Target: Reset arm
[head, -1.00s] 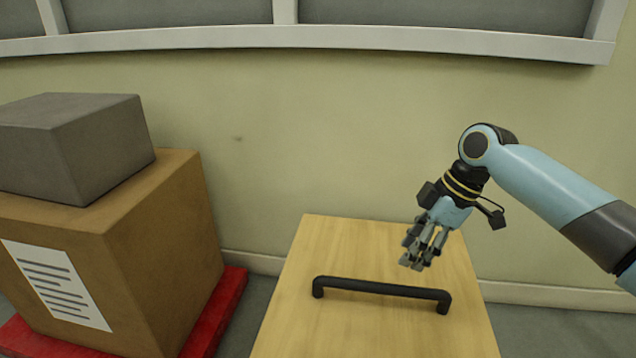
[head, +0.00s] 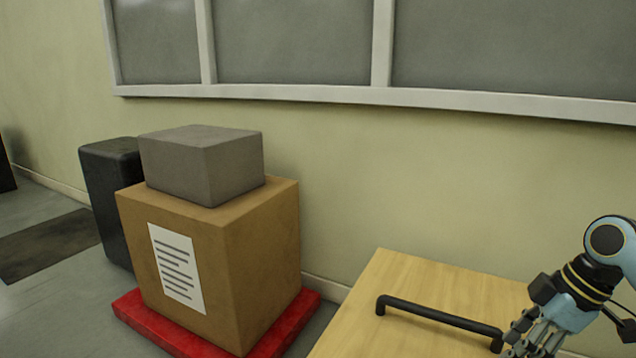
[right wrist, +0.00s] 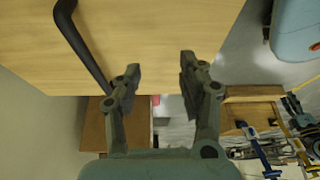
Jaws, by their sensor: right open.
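My right gripper (head: 536,344) is at the lower right of the head view, above the wooden plate (head: 365,315). The plate is light wood and carries a black bar handle (head: 438,315). The gripper is beside the handle's right end in that view. In the right wrist view the gripper (right wrist: 160,78) has its two fingers spread apart with nothing between them.
A cardboard box (head: 255,255) with a paper label stands on a red base (head: 180,340) left of the plate. A grey block (head: 205,165) sits on the box. A black bin (head: 105,205) stands behind it. The floor at far left (head: 50,300) is open.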

